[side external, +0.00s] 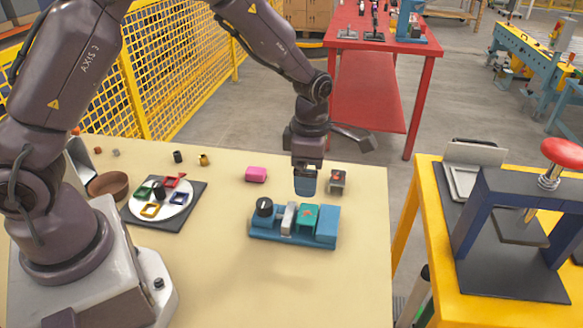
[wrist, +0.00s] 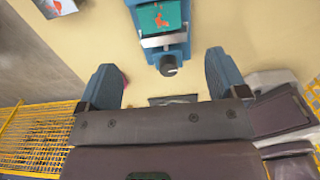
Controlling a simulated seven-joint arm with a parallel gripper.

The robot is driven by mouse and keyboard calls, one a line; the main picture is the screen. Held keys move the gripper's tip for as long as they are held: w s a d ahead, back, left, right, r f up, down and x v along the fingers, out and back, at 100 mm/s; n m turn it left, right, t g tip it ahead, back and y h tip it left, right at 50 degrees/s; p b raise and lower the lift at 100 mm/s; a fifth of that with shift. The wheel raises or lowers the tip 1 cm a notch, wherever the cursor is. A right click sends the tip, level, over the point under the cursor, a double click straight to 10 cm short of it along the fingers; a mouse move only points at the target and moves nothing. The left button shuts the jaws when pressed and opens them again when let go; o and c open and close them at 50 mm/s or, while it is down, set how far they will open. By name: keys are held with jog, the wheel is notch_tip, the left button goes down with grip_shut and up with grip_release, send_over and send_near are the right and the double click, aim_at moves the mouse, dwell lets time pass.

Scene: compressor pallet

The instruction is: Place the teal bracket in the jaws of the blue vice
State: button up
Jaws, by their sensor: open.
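The blue vice (side external: 262,234) lies on the cream table, with a black knob at its left end and a grey sliding jaw (side external: 288,218). The teal bracket (side external: 307,217) sits in the vice between the grey jaw and the blue end block. In the wrist view, the bracket (wrist: 158,18) shows an orange mark on top, beyond the grey jaw (wrist: 164,41) and knob. Whether both jaws touch it, I cannot tell. My gripper (side external: 305,186) is above the table at the vice's far side, apart from the bracket. Its blue fingers (wrist: 163,62) are wide apart and empty.
A white plate of coloured pieces (side external: 143,212) lies on a dark mat to the left, near a brown bowl (side external: 108,185). The table's front is clear.

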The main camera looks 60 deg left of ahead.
jog(key=s+r+m+t, duration=0.1)
jog(key=s+r+m, duration=0.2)
jog(key=r+m, duration=0.45)
jog(key=s+a+r+m+t, duration=0.1)
jog(key=s+r+m+t, duration=0.1)
jog(key=s+r+m, duration=0.4)
jog(key=s+a+r+m+t, duration=0.2)
jog(key=s+r+m, duration=0.5)
jog(key=s+m, duration=0.5)
jog(key=shift+s+r+m+t, duration=0.25)
jog(key=shift+s+m+t, duration=0.05)
jog(key=shift+m, duration=0.45)
jog(key=shift+c, duration=0.4)
